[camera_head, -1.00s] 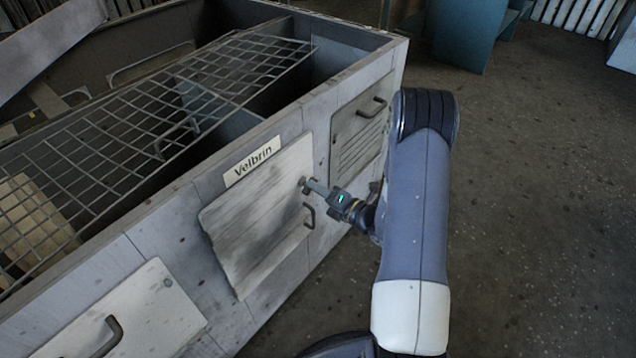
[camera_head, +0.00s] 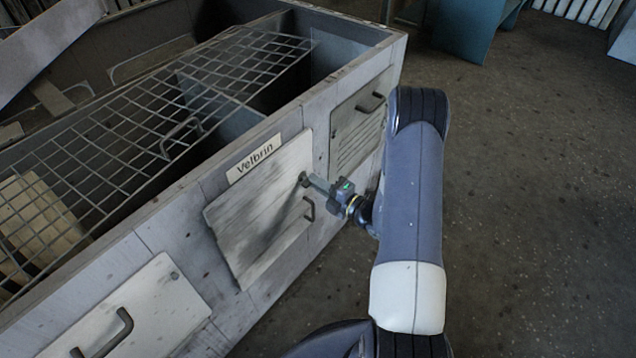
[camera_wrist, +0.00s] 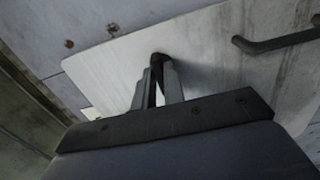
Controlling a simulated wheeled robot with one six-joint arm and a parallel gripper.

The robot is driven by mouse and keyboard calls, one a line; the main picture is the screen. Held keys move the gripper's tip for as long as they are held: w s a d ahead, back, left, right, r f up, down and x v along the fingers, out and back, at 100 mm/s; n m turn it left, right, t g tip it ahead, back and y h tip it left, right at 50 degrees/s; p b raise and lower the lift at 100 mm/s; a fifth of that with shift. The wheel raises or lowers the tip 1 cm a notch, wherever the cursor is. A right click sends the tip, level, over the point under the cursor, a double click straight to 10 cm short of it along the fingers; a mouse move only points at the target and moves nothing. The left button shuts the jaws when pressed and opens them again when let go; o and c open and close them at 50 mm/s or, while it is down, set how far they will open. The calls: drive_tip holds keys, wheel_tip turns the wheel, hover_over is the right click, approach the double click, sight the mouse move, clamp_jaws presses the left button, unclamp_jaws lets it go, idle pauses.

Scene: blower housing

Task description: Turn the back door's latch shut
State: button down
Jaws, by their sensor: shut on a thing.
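A pale, smudged door panel (camera_head: 262,207) is on the housing's side wall under a "Velbrin" label (camera_head: 253,158). A small dark latch (camera_head: 302,177) sits near its upper right corner, and a bar handle (camera_head: 309,209) is below it. My gripper (camera_head: 309,182) reaches in from the right and is shut on the latch. In the wrist view, the two fingers of my gripper (camera_wrist: 159,78) close around the dark latch (camera_wrist: 158,58) near the edge of the door panel (camera_wrist: 215,60). The fingers hide most of the latch, so its exact angle is unclear.
A louvred panel with a handle (camera_head: 358,122) is farther along the wall, beside my arm. Another pale door (camera_head: 150,310) with a handle is at lower left. A wire grid (camera_head: 110,120) lies over the open housing top. The floor (camera_head: 530,200) at right is clear.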

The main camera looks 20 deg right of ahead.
drive_tip(key=c, duration=1.5)
unclamp_jaws()
drive_tip(key=v, duration=1.1)
drive_tip(key=shift+p, duration=0.35)
drive_tip(key=shift+w, duration=0.1)
drive_tip(key=x, duration=1)
drive_tip(key=shift+w+a+b, duration=0.3)
drive_tip(key=shift+b, duration=0.1)
